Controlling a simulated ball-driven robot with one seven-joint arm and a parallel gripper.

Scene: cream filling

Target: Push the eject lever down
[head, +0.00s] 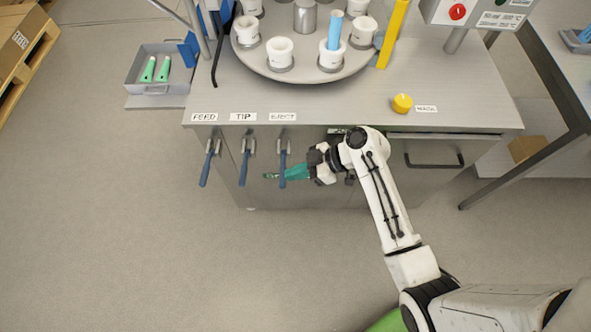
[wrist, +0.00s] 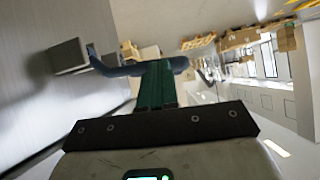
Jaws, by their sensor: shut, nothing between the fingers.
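The eject lever (head: 283,165) is the rightmost of three blue-handled levers on the machine's front, under the EJECT label (head: 283,117). Its handle hangs downward. My gripper (head: 270,176) has green fingers, shut and empty, pointing left across the lower part of this handle. In the head view the tips show just left of the handle. In the wrist view a blue handle (wrist: 108,68) crosses at the ends of my fingers (wrist: 156,82), which hide part of it. I cannot tell whether they touch.
The FEED lever (head: 209,163) and TIP lever (head: 245,161) hang to the left. A turntable (head: 300,75) with white cups stands on the counter above. A yellow button (head: 402,103) sits at the right. A grey tray (head: 148,89) is at the upper left. The floor in front is clear.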

